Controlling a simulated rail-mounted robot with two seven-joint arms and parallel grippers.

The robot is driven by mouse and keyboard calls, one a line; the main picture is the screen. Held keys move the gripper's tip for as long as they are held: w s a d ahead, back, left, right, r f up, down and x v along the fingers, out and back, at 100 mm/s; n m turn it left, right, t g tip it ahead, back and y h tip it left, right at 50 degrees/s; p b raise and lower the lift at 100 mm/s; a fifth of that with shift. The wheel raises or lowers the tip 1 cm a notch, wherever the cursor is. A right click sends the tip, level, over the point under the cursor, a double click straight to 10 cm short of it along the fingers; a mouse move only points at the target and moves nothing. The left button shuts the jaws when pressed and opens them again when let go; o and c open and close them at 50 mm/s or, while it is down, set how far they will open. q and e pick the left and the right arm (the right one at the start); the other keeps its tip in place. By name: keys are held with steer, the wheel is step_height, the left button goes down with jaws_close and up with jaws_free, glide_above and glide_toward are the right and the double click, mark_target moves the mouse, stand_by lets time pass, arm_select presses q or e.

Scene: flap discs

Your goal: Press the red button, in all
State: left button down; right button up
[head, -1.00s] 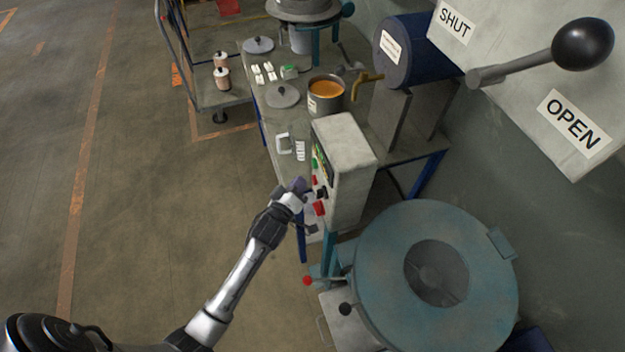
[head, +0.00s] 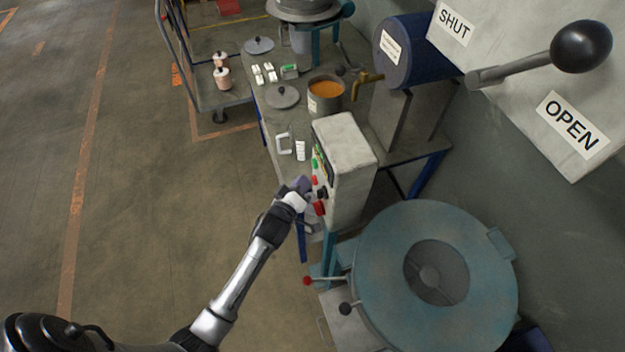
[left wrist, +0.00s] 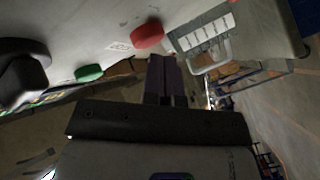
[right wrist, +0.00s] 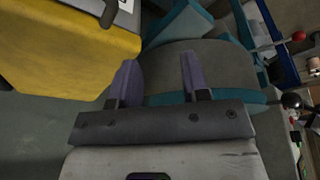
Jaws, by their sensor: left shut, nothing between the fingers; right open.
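The grey control box (head: 345,155) stands at the near end of the bench, with buttons on its left face. A red button (head: 315,180) sits below a green one, and a larger red part (head: 320,208) sits lower, under a black knob. In the left wrist view a round red button (left wrist: 148,34) and a green button (left wrist: 90,73) stick out of the panel. My left gripper (head: 303,183) is shut and empty in front of the panel. Its fingertips (left wrist: 162,58) are close beside the red button; I cannot tell whether they touch. My right gripper (right wrist: 158,68) is open and empty.
The bench (head: 272,120) holds a pot of orange liquid (head: 326,95), lids and small blocks. A round teal machine (head: 385,265) stands at the near right, with red- and black-knobbed levers beside it. The floor at left is open.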

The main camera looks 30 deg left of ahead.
arm_select(q)
steer(key=shift+w+d, duration=0.1)
stand_by(0.3)
steer(key=shift+w+d, duration=0.2)
steer(key=shift+w, duration=0.05)
stand_by(0.3)
steer(key=shift+s+a, duration=0.1)
steer(key=shift+s, duration=0.05)
stand_by(0.3)
steer(key=shift+s+a+p, duration=0.4)
steer(key=shift+s+p, duration=0.15)
steer(key=shift+a, duration=0.1)
